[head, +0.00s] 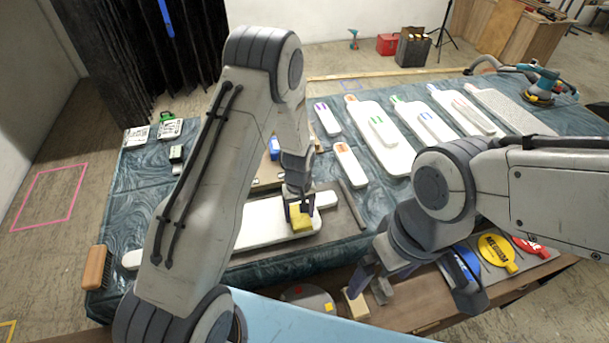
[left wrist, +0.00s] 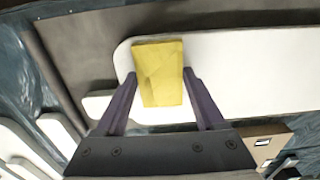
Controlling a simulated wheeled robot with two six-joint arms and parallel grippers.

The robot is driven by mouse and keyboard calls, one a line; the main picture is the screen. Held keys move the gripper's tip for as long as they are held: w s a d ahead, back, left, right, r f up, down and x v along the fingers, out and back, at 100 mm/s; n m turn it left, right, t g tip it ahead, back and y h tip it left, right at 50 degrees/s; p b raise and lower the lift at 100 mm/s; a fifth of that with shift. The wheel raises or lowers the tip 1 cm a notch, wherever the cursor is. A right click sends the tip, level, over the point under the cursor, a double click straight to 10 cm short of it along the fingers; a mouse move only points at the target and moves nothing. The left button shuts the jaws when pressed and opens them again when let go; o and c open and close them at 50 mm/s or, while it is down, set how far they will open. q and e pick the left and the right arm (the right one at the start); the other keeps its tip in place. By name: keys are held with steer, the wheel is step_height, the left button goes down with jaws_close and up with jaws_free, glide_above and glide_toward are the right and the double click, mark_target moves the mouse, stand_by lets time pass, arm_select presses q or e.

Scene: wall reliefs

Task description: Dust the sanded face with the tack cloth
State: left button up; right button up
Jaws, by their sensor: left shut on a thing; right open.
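My left gripper (head: 299,212) is shut on the yellow tack cloth (head: 301,220), over the board's right end. In the left wrist view the cloth (left wrist: 160,75) sits between both fingers, over the board's face; whether it touches the face is hard to tell. My right gripper (head: 418,288) is open and empty above the wooden front edge.
Several white boards with coloured marks (head: 385,135) lie further back. A brush (head: 97,268) is at the left edge. A sander (head: 543,85) stands at the far right.

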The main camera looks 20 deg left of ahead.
arm_select(q)
steer(key=shift+w+d, duration=0.4)
steer(key=shift+d, duration=0.25)
step_height(320, 180, up, 3)
steer(key=shift+f+p, duration=0.1)
steer(key=shift+p, duration=0.8)
steer(key=shift+r, duration=0.4)
steer(key=shift+a+r+p, duration=0.1)
steer(key=shift+r+p, duration=0.2)
steer(key=shift+p, duration=0.3)
steer(key=shift+r+p, duration=1.4)
steer(key=shift+r, duration=0.55)
